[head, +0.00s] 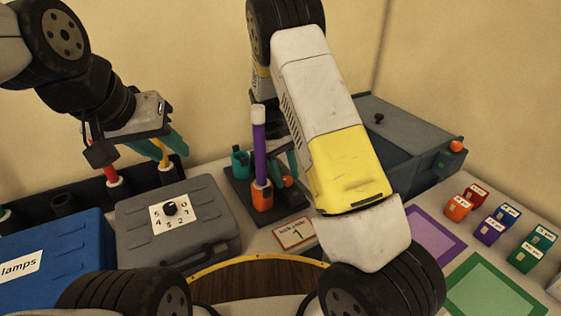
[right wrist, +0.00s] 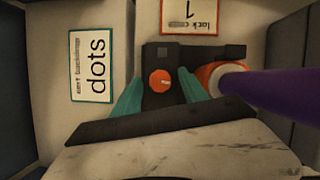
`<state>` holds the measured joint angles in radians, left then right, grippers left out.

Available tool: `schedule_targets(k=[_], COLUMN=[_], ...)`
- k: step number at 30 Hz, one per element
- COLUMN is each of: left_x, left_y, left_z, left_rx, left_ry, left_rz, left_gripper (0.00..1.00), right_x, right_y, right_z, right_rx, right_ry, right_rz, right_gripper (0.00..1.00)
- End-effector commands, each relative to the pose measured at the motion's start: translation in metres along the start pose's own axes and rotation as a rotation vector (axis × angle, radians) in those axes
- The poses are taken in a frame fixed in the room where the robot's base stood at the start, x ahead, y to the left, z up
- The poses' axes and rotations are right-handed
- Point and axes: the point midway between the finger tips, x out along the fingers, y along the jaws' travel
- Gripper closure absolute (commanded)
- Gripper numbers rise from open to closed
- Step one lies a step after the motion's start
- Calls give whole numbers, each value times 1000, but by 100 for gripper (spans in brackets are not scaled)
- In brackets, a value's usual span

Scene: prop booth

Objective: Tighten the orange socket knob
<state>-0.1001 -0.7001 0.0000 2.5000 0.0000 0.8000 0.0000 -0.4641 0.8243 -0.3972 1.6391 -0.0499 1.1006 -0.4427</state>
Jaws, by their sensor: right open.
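The orange socket knob (head: 287,182) sits low on a dark stand (head: 238,187), beside an orange socket (head: 262,196) that holds an upright purple rod (head: 259,145) with a white top. In the right wrist view the round orange knob (right wrist: 160,81) has a light mark on its face. My right gripper (right wrist: 160,88) is open, with its teal fingers on either side of the knob and no clear contact. In the head view my right arm mostly hides this gripper. My left gripper (head: 172,154) is at the left, its teal fingers apart near a yellow rod (head: 162,153).
A grey case (head: 130,225) with a numbered dial and a blue case (head: 80,262) stand at the left. A "lock 1" card (head: 295,234) lies before the stand. A grey box (head: 425,140), purple and green frames, and several coloured blocks are at the right.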

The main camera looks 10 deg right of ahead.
Motion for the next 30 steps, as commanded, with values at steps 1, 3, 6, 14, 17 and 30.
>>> schedule_targets(k=[1, 3, 6, 14, 17, 30], left_x=[0, 0, 0, 0, 0, 0], left_y=[0, 0, 0, 0, 0, 0], left_z=[0, 0, 0, 0, 0, 0], left_rx=[0, 0, 0, 0, 0, 0], left_ry=[0, 0, 0, 0, 0, 0], left_rz=[0, 0, 0, 0, 0, 0], left_gripper=[64, 64, 64, 64, 64, 64], right_x=[0, 0, 0, 0, 0, 0], right_y=[0, 0, 0, 0, 0, 2], right_z=[0, 0, 0, 0, 0, 0], right_rx=[0, 0, 0, 0, 18, 247], right_ry=[0, 0, 0, 0, 0, 0], right_rz=[0, 0, 0, 0, -7, -102], right_gripper=[49, 49, 58, 100, 100, 100])
